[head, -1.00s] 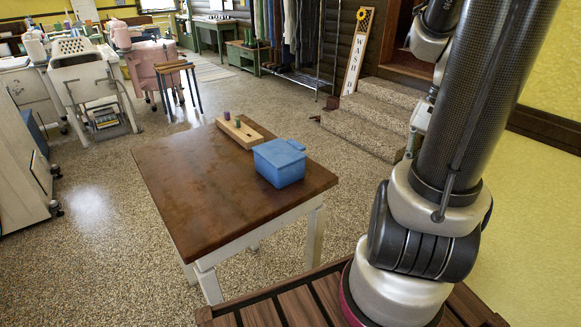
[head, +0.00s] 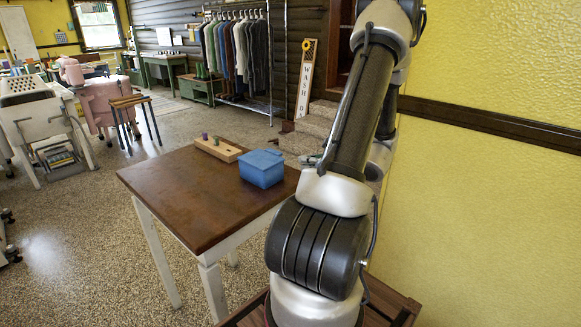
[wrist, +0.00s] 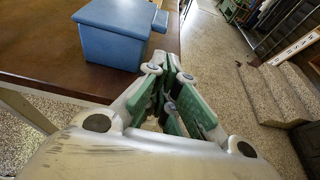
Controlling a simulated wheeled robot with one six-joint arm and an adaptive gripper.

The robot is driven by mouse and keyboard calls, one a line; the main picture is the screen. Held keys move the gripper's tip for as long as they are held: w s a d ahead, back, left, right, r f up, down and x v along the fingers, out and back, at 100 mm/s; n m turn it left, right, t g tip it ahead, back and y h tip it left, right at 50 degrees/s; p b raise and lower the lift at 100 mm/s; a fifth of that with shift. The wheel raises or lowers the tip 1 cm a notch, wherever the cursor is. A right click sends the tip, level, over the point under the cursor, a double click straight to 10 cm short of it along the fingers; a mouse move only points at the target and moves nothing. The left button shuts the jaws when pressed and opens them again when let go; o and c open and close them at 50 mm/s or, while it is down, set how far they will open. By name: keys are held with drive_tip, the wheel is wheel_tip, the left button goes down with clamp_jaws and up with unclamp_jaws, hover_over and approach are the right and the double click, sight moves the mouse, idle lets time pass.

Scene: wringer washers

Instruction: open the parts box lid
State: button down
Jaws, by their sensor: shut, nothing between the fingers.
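The blue parts box (head: 262,172) stands on the brown table, near its right edge, with its lid (head: 262,158) shut. In the wrist view the box (wrist: 112,45) is at the upper left, with a small tab (wrist: 160,20) on its right side. My gripper (wrist: 171,65) shows in the wrist view with its green-padded fingers shut and nothing between them. It is to the right of the box in that picture and apart from it.
The brown table (head: 190,195) is bare on its left and front parts. A wooden block with pegs (head: 217,150) lies behind the box. Stone steps (wrist: 275,100) stand beyond the table. A yellow wall (head: 490,200) is close on the right.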

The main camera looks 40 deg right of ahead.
drive_tip(key=x, duration=0.9)
drive_tip(key=shift+f, duration=0.1)
